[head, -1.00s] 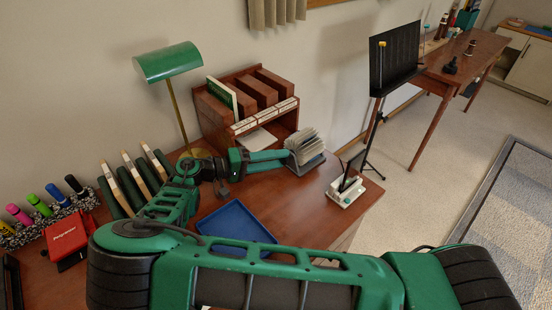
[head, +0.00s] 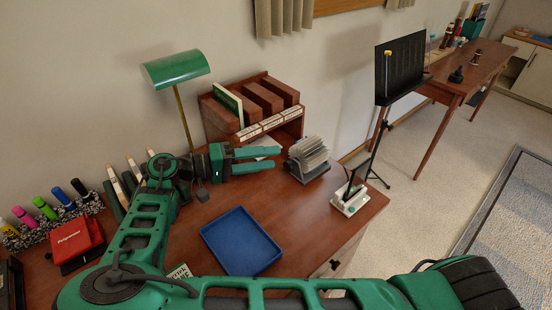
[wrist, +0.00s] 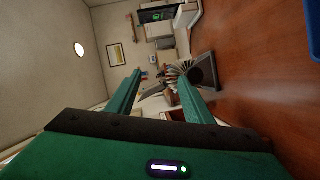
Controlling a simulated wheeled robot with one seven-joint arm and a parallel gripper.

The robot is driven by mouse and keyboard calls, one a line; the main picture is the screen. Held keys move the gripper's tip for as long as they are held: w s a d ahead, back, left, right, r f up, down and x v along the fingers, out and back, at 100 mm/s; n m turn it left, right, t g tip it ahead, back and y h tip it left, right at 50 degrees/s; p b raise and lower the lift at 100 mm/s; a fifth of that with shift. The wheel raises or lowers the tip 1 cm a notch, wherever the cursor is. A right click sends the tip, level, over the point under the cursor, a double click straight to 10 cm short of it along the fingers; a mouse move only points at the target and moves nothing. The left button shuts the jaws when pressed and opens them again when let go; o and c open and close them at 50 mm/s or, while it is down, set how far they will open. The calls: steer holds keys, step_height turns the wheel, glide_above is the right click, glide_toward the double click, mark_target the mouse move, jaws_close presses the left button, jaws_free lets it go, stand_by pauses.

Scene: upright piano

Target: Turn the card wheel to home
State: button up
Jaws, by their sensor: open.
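The card wheel (head: 309,152) is a rotary file with a fan of pale cards on a dark grey stand. It stands on the desk to the right of the wooden organizer. In the wrist view the card wheel (wrist: 182,74) shows ahead, beyond and between the fingertips, with its dark round side facing me. My gripper (head: 272,159) is open and empty, its two green fingers pointing right toward the card wheel with a gap between. In the wrist view my gripper's fingers (wrist: 160,82) reach forward on both sides. Which card is uppermost cannot be told.
The wooden organizer (head: 256,107) with a white paper beneath stands behind my gripper. A blue tray (head: 240,240) lies in front. A small white device (head: 350,198) sits to the right. A green lamp (head: 175,69) rises at left. Desk (head: 290,215) is clear between tray and wheel.

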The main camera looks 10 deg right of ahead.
steer(key=s+a+r, duration=0.3)
steer(key=shift+s+a, duration=0.25)
steer(key=shift+a, duration=0.15)
steer(key=m+t+y, duration=0.4)
steer(key=m+y, duration=0.1)
steer(key=m, duration=0.5)
glide_toward(286, 167)
steer(key=x, duration=0.9)
steer(key=shift+s+f, duration=0.1)
steer(key=c, duration=1)
